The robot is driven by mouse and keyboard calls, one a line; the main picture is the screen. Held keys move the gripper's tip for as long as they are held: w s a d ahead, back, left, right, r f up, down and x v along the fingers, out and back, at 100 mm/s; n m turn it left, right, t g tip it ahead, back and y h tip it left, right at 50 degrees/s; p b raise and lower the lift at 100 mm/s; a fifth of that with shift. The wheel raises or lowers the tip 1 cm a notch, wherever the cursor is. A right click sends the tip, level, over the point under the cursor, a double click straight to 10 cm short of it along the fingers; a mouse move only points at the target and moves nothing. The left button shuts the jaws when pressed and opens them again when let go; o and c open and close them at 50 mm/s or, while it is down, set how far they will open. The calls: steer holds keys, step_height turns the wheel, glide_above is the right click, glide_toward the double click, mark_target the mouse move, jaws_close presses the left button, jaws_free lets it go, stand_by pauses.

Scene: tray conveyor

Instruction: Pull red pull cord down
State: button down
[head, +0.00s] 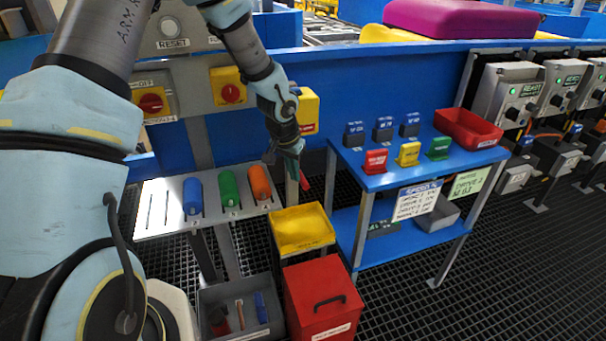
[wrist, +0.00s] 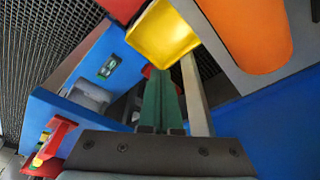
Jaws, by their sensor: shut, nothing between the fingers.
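A slim red handle (head: 304,180), which looks like the end of the red pull cord, hangs below a yellow box (head: 309,113) in the head view. The cord between them is hard to make out. My gripper (head: 292,168) points down just left of the red handle, close to a grey post. Whether they touch I cannot tell. In the wrist view the green fingers of my gripper (wrist: 161,95) are together with nothing between them. A small red patch shows behind their tips there; I cannot tell if it is the handle.
A panel with blue, green and orange cylinders (head: 259,183) lies left of my gripper. A yellow tray (head: 302,229) and a red bin (head: 322,299) stand below. A blue table (head: 455,166) with coloured tags and a red tray (head: 468,129) is at right.

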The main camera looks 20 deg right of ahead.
steer(key=v, duration=0.9)
steer(key=shift+n+y, duration=0.4)
steer(key=shift+n, duration=0.5)
steer(key=a, duration=0.2)
steer(key=a+r, duration=0.1)
steer(key=a, duration=0.2)
steer(key=w+a, duration=0.1)
steer(key=a, duration=0.1)
steer(key=shift+a+r, duration=0.25)
steer(key=shift+a, duration=0.1)
steer(key=s+a+r+n, duration=0.1)
steer(key=s+a+n, duration=0.1)
steer(key=a, duration=0.6)
steer(key=s+a+r+n+y, duration=0.1)
steer(key=s+a+r+n, duration=0.1)
steer(key=a, duration=0.6)
steer(key=s+a+r+n, duration=0.1)
steer(key=s+a+n, duration=0.3)
steer(key=a, duration=0.4)
steer(key=shift+s+a+r, duration=0.2)
steer(key=shift+s+r, duration=0.15)
steer(key=shift+s, duration=0.2)
